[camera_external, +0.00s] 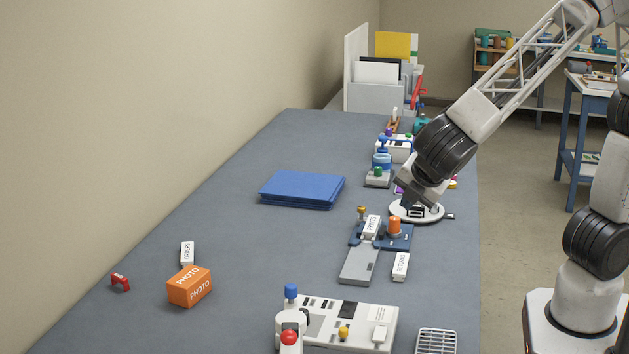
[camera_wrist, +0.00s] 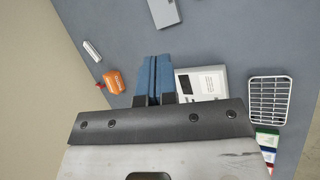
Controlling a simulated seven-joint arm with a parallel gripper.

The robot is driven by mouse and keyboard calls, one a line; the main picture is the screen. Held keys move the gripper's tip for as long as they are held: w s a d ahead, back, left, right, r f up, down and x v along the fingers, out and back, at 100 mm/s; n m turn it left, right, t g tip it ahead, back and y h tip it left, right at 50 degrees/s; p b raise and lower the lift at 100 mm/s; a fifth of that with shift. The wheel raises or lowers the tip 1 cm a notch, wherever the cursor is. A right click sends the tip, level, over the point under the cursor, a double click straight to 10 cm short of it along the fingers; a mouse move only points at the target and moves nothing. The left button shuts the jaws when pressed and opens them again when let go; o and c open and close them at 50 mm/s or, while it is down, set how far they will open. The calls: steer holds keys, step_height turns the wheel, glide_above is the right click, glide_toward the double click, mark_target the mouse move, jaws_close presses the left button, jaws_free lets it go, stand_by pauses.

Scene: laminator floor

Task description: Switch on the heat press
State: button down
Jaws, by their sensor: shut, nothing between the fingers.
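No label reading heat press shows. A white machine (camera_external: 350,324) with a dark slotted panel stands at the near end of the table, with a blue knob (camera_external: 291,291), a red knob (camera_external: 288,337) and a small yellow knob (camera_external: 343,333). Which of these is a power switch I cannot tell. Part of the machine shows in the wrist view (camera_wrist: 203,84), just right of my fingers in the picture. My gripper (camera_external: 407,201) is shut and empty, tilted down over a round white base (camera_external: 432,213) farther along the table. Its blue fingers show together in the wrist view (camera_wrist: 152,62).
A blue folder stack (camera_external: 302,188) lies mid-table. A grey slide piece (camera_external: 359,265) and orange knob (camera_external: 394,225) are near my gripper. An orange PHOTO box (camera_external: 189,287) and wire rack (camera_external: 436,341) are nearer. Small devices crowd the far right edge; the left middle is clear.

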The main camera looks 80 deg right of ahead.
mark_target(382, 328)
steer(key=w+a+f+n+t, duration=0.1)
steer(key=a+f+n+t, duration=0.1)
steer(key=a, duration=0.8)
steer(key=w+a+f+n+t, duration=0.1)
steer(key=a+f+n, duration=0.3)
steer(key=a, duration=0.6)
steer(key=shift+a+f+n+t, duration=0.3)
steer(key=shift+n+t, duration=0.3)
steer(key=shift+n, duration=0.5)
steer(key=shift+d+f, duration=0.1)
steer(key=shift+f, duration=0.15)
steer(key=shift+d+f, duration=0.2)
steer(key=shift+f, duration=1.15)
steer(key=shift+d+f, duration=0.2)
steer(key=shift+f, duration=1.2)
steer(key=shift+d+f, duration=0.2)
steer(key=shift+f, duration=1.15)
steer(key=shift+d+f, duration=0.1)
steer(key=shift+f, duration=0.6)
steer(key=shift+r, duration=0.15)
steer(key=shift+r, duration=0.6)
